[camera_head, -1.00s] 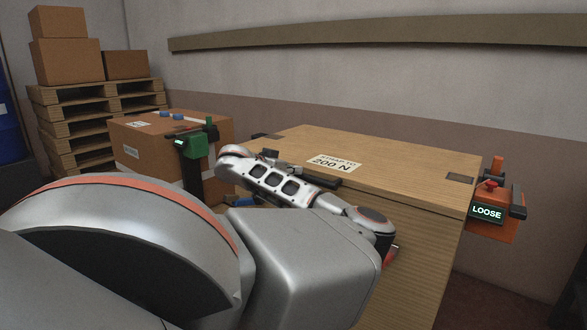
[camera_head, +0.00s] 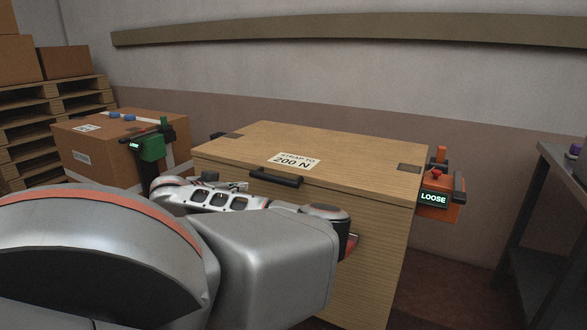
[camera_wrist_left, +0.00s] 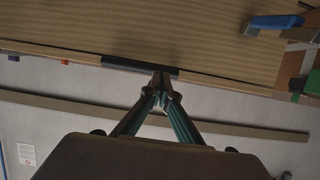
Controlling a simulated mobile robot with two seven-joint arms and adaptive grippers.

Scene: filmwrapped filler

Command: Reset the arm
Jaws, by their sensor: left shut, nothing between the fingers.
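My left arm reaches in from the left in the head view, and its gripper (camera_head: 238,186) is partly hidden behind my arm's links, near the crate's front. In the left wrist view the gripper (camera_wrist_left: 162,78) is shut and empty, with its fingertips close to the crate's black handle (camera_wrist_left: 140,69); I cannot tell whether they touch. The handle (camera_head: 277,177) sits on the front top edge of the wooden crate (camera_head: 340,149), whose label reads "STRAP TO 200 N". My right gripper is not in view.
An orange device (camera_head: 437,198) reading "LOOSE" is at the crate's right side. A cardboard box (camera_head: 98,150) with a green device (camera_head: 151,148) stands to the left. Pallets (camera_head: 55,97) with boxes stand behind it. A grey table (camera_head: 560,170) is at the right.

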